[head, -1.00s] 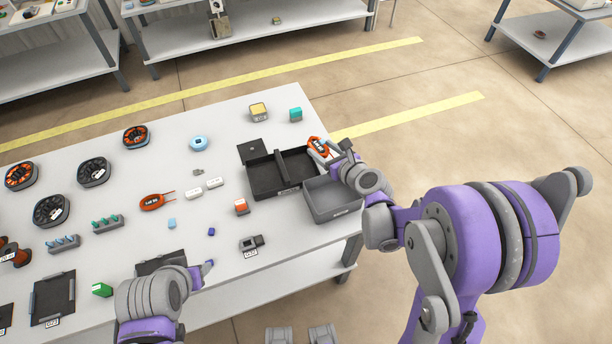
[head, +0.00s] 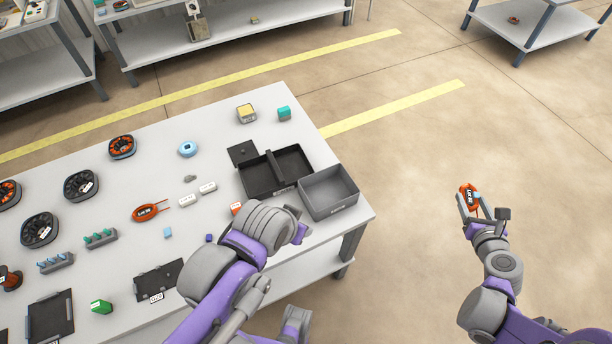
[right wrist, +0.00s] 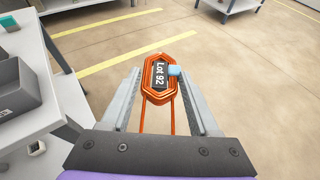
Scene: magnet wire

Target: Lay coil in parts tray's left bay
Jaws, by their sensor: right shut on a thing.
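An orange wire coil (head: 466,196) with a black "Lot 92" label is in my right gripper (head: 470,203), out over the floor to the right of the table. The right wrist view shows the coil (right wrist: 160,88) between the two fingers, its two wire ends pointing back to the palm and a light blue piece at its right side. The parts tray (head: 279,188) is black, with a divider between left and right bays; both look empty.
A grey bin (head: 330,203) stands against the tray's right side, near the table's right edge. A second orange coil (head: 145,212) lies on the table (head: 205,130) to the left. White blocks (head: 208,188) lie left of the tray.

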